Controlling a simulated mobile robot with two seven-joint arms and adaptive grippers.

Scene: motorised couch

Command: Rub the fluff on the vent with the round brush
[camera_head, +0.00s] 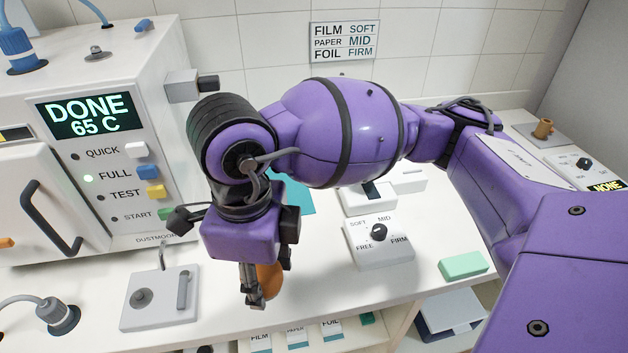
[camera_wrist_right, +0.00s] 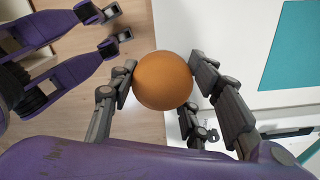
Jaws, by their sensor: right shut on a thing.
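My right gripper (camera_head: 258,296) hangs over the front of the white counter, pointing down. It is shut on a round orange-brown thing (camera_head: 269,277), possibly the knob of the round brush. In the right wrist view the smooth ball (camera_wrist_right: 163,80) sits between the dark fingers of the right gripper (camera_wrist_right: 164,82). No bristles show, so I cannot tell for sure that it is the brush. I cannot make out the vent or its fluff in either view; my right arm covers part of the counter. My left gripper is not seen in the head view.
A white machine (camera_head: 120,185) reading "DONE 65 C" stands at the left. A grey plate with a knob and lever (camera_head: 150,315) lies before it. A dial box (camera_head: 380,255), a green block (camera_head: 463,265) and a teal sheet (camera_head: 295,197) are on the counter. Labelled slots are at the front.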

